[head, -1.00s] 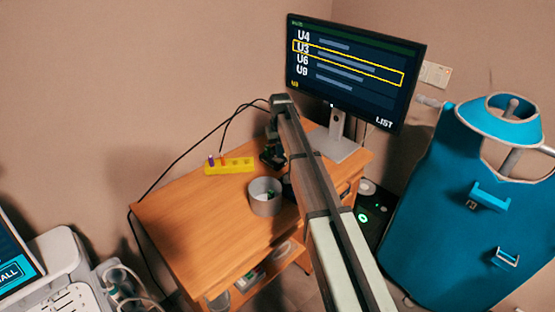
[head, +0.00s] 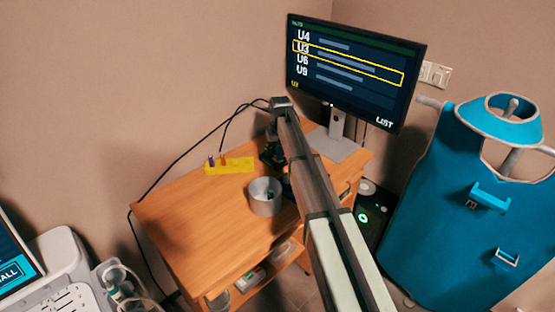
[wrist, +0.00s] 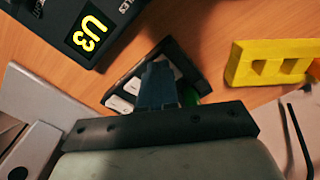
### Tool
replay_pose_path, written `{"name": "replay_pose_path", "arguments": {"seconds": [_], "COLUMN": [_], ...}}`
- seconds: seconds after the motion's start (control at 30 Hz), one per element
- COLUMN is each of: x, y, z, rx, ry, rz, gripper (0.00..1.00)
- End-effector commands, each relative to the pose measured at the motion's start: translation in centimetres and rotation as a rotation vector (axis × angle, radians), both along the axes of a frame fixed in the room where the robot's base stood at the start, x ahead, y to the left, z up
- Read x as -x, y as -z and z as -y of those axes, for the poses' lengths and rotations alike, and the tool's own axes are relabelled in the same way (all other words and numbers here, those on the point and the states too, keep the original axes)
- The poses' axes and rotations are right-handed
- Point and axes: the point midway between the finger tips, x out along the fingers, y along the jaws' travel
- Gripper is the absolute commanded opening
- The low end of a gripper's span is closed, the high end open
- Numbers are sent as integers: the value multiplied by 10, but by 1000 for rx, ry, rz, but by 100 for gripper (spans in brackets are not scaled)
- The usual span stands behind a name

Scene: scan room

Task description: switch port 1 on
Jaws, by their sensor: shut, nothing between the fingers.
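A small black device with white keys (wrist: 122,98) lies on the wooden desk in the wrist view. My gripper (wrist: 158,82) is shut and empty, with its fingertips over this device and hiding part of it. A bit of green shows beside the fingers. I cannot tell whether the fingertips touch a key. No marking for port 1 is readable. In the head view my gripper (head: 272,153) is at the back of the desk, mostly hidden by my arm. The monitor (head: 350,75) shows a list with the U3 row framed in yellow.
A yellow rack (head: 230,166) with small pegs stands left of my gripper. A grey cup (head: 265,197) stands in front. The monitor's stand (head: 333,143) is to the right. The desk's left front (head: 185,225) is clear.

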Motion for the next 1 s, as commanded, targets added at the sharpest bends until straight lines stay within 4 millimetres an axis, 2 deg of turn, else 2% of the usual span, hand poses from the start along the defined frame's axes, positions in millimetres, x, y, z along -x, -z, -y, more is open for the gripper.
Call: {"name": "replay_pose_path", "arguments": {"seconds": [0.57,1.0], "x": [0,0], "y": [5,-19], "z": [0,0], "rx": [0,0], "ry": [0,0], "rz": [0,0], "gripper": [0,0]}}
